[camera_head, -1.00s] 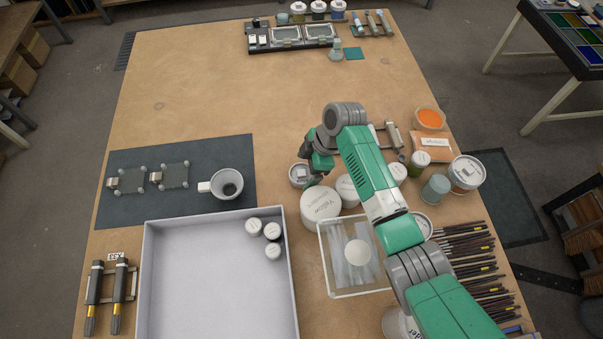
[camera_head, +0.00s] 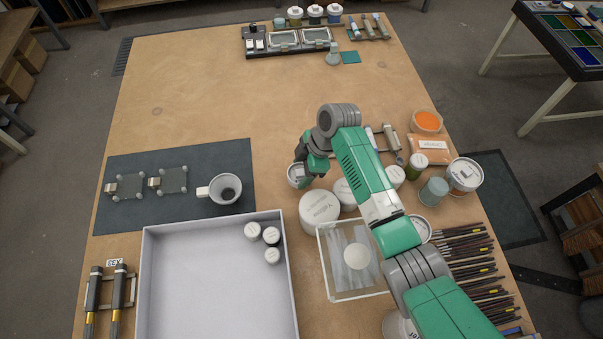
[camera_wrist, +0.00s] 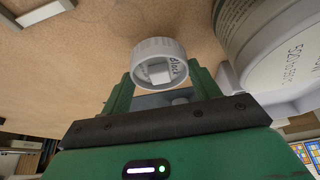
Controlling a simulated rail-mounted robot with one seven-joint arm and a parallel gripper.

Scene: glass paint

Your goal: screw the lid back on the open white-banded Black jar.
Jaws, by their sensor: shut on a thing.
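My gripper (camera_head: 306,176) is low over the table, left of the large white Yellow jar (camera_head: 320,210). The lid sits between and just beyond the fingertips. In the head view, a round white-rimmed thing (camera_head: 296,176) shows at my fingers, partly hidden by them. Whether the Black jar is under the lid, and whether lid and jar touch, I cannot tell.
A large jar (camera_wrist: 270,45) stands close on the right in the wrist view. A clear bin (camera_head: 345,297) and a grey tray (camera_head: 215,222) with several small white-lidded jars lie nearer. A dark mat (camera_head: 125,215) with a mug (camera_head: 227,187) is left.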

